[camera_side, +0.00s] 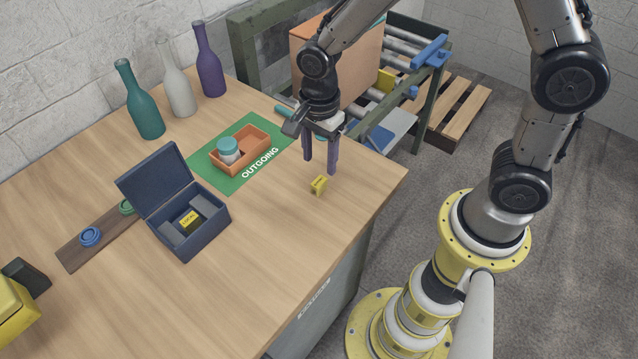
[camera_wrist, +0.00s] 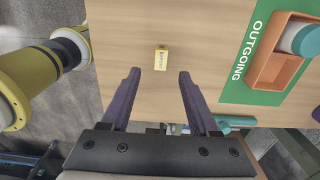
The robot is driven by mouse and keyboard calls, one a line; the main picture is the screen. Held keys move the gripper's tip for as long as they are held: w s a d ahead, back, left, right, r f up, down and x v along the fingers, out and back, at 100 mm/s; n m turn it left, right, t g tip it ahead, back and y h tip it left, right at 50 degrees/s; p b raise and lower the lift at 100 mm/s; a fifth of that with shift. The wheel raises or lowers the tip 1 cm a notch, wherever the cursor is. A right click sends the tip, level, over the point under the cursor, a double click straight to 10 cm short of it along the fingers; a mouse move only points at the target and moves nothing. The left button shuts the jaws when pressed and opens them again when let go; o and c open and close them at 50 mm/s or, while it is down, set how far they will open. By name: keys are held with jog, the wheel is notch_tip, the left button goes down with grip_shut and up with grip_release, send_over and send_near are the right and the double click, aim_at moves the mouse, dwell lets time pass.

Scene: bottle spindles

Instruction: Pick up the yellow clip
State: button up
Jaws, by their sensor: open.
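The small yellow clip (camera_side: 318,185) lies on the wooden table near its right edge in the side view. In the wrist view the yellow clip (camera_wrist: 161,59) sits ahead of the fingertips, roughly centred between them. It bears small dark lettering that I cannot read. My gripper (camera_side: 320,167) is above the table beside the clip, with its two purple-grey fingers pointing down. In the wrist view my gripper (camera_wrist: 157,75) has its fingers wide apart, with nothing held between them.
A green OUTGOING mat (camera_side: 236,184) bears an orange tray (camera_side: 256,136) holding a teal-lidded jar (camera_side: 229,150). An open dark blue box (camera_side: 213,229) stands left of the clip. Several bottles (camera_side: 178,92) stand at the back. A teal cylindrical thing (camera_wrist: 235,121) lies close to the fingers. Table around the clip is clear.

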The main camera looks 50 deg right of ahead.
aim_at(319, 181)
jog(key=shift+w+f, duration=0.1)
jog(key=shift+f, duration=3.2)
grip_shut()
